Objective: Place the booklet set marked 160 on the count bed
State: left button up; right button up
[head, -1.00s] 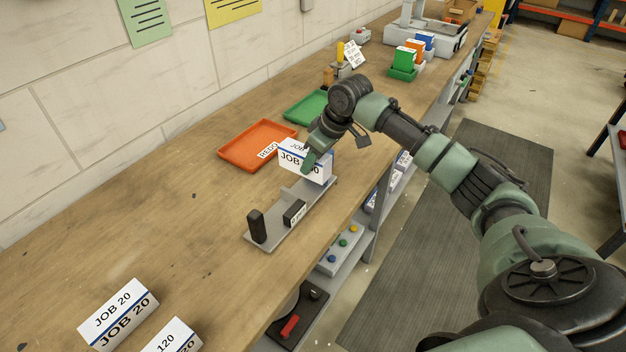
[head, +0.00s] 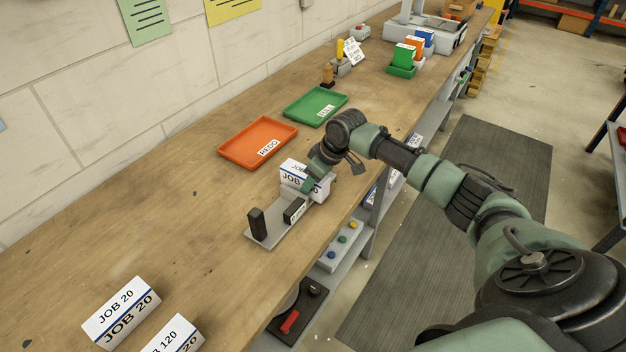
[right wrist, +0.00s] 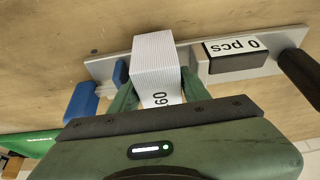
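The count bed (head: 270,238) is a grey plate near the bench's front edge, with a black post (head: 257,226) and a small black display (head: 294,210). In the right wrist view the display (right wrist: 238,52) reads "0 pcs". A white booklet set (head: 291,178) with a blue band is in my right gripper (head: 308,186), over the far end of the bed. My left gripper is out of view.
An orange REDO tray (head: 240,148) and a green tray (head: 300,108) lie behind the bed. JOB 20 (head: 120,312) and 120 (head: 172,338) sets stand at the near left. Blue parts (right wrist: 82,104) sit beside the bed. The bench's middle left is clear.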

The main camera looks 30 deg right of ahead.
jog(key=shift+r, duration=0.1)
jog(key=b+v, duration=0.1)
jog(key=v, duration=1.1)
jog(key=shift+b, duration=0.3)
